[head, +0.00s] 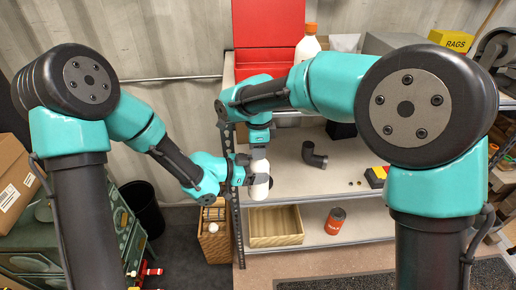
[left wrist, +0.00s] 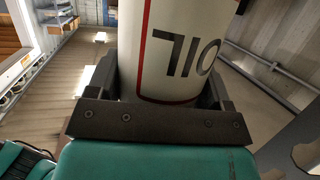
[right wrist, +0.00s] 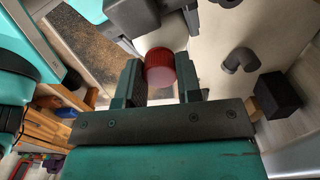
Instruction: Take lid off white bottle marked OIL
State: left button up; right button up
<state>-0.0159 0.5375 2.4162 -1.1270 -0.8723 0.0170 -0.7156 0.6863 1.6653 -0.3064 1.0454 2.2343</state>
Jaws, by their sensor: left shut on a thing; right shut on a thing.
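The white bottle (head: 259,166) is upright in front of the shelves in the head view. In the left wrist view the bottle (left wrist: 188,50) shows the black marking OIL and a red line. My left gripper (head: 259,180) is shut around the bottle's body from the left. My right gripper (head: 259,137) is above the bottle, pointing down. In the right wrist view its fingers are shut on the ribbed red lid (right wrist: 160,68), with white bottle surface just beyond it. I cannot tell whether the lid and the bottle still touch.
Another white bottle with an orange cap (head: 307,46) stands on the top shelf by an open red box (head: 268,22). A dark pipe elbow (head: 314,155) is on the middle shelf.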

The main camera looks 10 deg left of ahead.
jog(key=c, duration=0.3)
jog(key=n, duration=1.1)
jog(key=shift+n, duration=0.3)
jog(key=n, duration=1.1)
jog(key=shift+r, duration=0.1)
jog(key=n, duration=1.8)
